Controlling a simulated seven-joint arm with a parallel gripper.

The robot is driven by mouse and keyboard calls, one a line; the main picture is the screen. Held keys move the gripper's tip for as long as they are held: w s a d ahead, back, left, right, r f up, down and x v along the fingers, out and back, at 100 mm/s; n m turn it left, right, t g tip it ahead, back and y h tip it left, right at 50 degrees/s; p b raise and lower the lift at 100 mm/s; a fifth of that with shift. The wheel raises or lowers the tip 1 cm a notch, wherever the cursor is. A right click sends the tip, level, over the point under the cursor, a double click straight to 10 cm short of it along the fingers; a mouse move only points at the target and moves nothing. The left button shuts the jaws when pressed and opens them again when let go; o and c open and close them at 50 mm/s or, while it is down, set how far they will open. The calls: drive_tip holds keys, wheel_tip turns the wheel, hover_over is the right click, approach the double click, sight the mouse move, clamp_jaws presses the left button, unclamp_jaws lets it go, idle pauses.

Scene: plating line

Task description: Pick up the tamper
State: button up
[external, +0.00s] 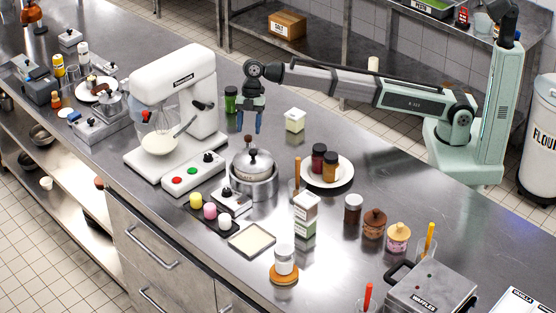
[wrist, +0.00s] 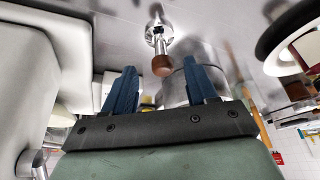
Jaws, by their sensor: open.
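The tamper (wrist: 160,42) shows in the wrist view at top centre, with a bright metal end and a brown rounded handle end. It appears beyond my fingertips, in line with the gap between them. My gripper (external: 250,124) points down above the counter, between the mixer and the lidded pot. Its two blue fingers (wrist: 162,85) are apart with nothing between them.
The white stand mixer (external: 180,90) is close on the left. The lidded metal pot (external: 252,178) stands just in front. A plate (external: 343,174) with two jars lies to the right.

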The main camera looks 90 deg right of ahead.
sight(248, 142)
drive_tip(key=shift+x, duration=3.15)
drive_tip(key=shift+a+r, duration=0.1)
drive_tip(key=shift+c, duration=0.4)
clamp_jaws()
drive_tip(key=shift+r, duration=0.1)
